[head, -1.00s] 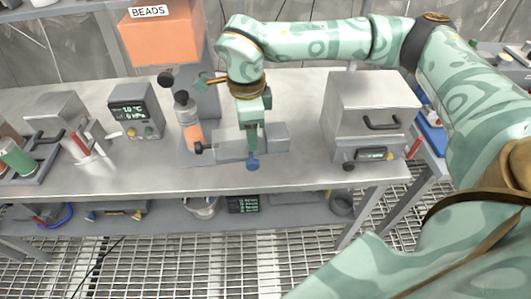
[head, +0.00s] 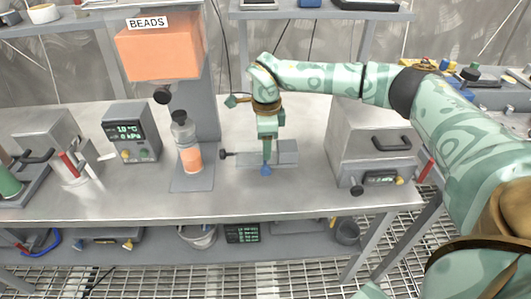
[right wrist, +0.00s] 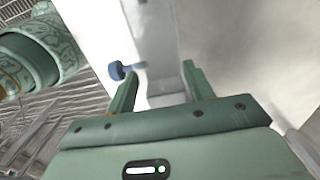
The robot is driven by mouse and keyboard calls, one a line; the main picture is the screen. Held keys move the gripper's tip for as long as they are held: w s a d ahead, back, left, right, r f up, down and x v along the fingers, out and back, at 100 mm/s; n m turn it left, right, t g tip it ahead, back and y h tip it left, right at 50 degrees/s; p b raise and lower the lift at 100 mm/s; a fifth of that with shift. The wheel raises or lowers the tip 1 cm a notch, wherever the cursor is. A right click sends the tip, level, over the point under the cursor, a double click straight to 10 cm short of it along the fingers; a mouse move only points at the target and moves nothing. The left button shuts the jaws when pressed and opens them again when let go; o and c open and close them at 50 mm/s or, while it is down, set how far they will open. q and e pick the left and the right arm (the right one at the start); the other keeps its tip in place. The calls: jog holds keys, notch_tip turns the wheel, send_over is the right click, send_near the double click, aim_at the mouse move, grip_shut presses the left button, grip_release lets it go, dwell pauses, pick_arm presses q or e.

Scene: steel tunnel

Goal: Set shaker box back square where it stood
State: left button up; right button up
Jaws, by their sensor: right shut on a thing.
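The shaker box, a low grey box (head: 286,152) with a dark knob at its left end and a blue knob in front, sits on the steel bench between the bottle stand and the handled cabinet. In the head view it lies nearly level with the bench. My right gripper (head: 267,158) points down over its middle and hides part of it. In the right wrist view the two green fingers (right wrist: 160,88) are on either side of a pale grey surface, with the blue knob (right wrist: 117,71) beside the left finger. My left gripper is out of view.
A bottle with orange contents (head: 189,150) stands left of the box, under the orange BEADS hopper (head: 160,50). A handled grey cabinet (head: 370,140) stands close on the right. A display unit (head: 131,133) is farther left. The bench front (head: 240,200) is clear.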

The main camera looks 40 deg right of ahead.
jog(key=shift+o, duration=0.2)
notch_tip(320, 180, down, 4)
jog(key=shift+w+d+r+b, duration=0.1)
jog(key=shift+w+d+b, duration=0.05)
jog(key=shift+b, duration=0.7)
jog(key=shift+r, duration=0.15)
jog(key=shift+c, duration=0.2)
jog(key=o, duration=1.3)
pick_arm(q)
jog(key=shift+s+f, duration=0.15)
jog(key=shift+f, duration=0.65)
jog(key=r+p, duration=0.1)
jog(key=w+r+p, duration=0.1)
jog(key=p, duration=0.1)
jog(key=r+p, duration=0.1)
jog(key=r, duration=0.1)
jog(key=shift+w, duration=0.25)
pick_arm(e)
notch_tip(320, 180, up, 12)
